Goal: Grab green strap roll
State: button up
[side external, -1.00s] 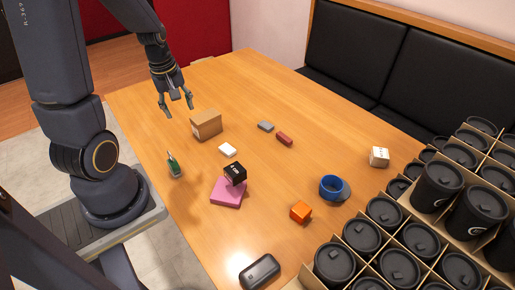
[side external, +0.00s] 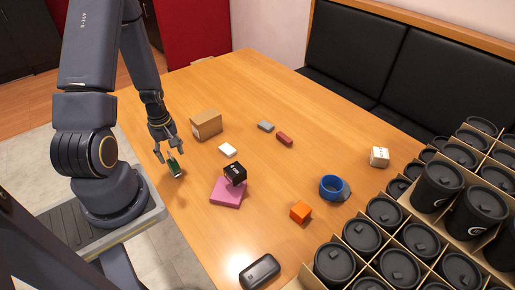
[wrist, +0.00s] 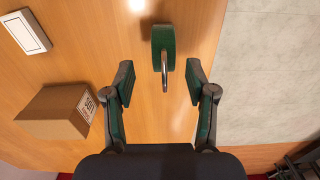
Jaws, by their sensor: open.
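The green strap roll (side external: 176,168) stands near the table's left edge in the side view. In the wrist view the green strap roll (wrist: 171,42) lies just beyond my fingertips, with a shiny metal piece on it pointing toward me. My gripper (side external: 171,155) is just above and beside the roll in the side view. In the wrist view my gripper (wrist: 160,80) is open, with its two green-padded fingers apart. The roll's metal end reaches into the gap between them. I cannot tell whether anything touches.
A cardboard box (side external: 206,125) stands close to my gripper, and a white block (side external: 228,150) lies near it. A black cube (side external: 235,173) sits on a pink block (side external: 222,195). A blue ring (side external: 329,188) and an orange cube (side external: 300,212) lie farther right. The table edge is near the roll.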

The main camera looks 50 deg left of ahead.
aim_at(172, 160)
jog(key=f, duration=0.4)
jog(key=shift+s+d+f, duration=0.2)
jog(key=shift+f, duration=0.2)
grip_shut()
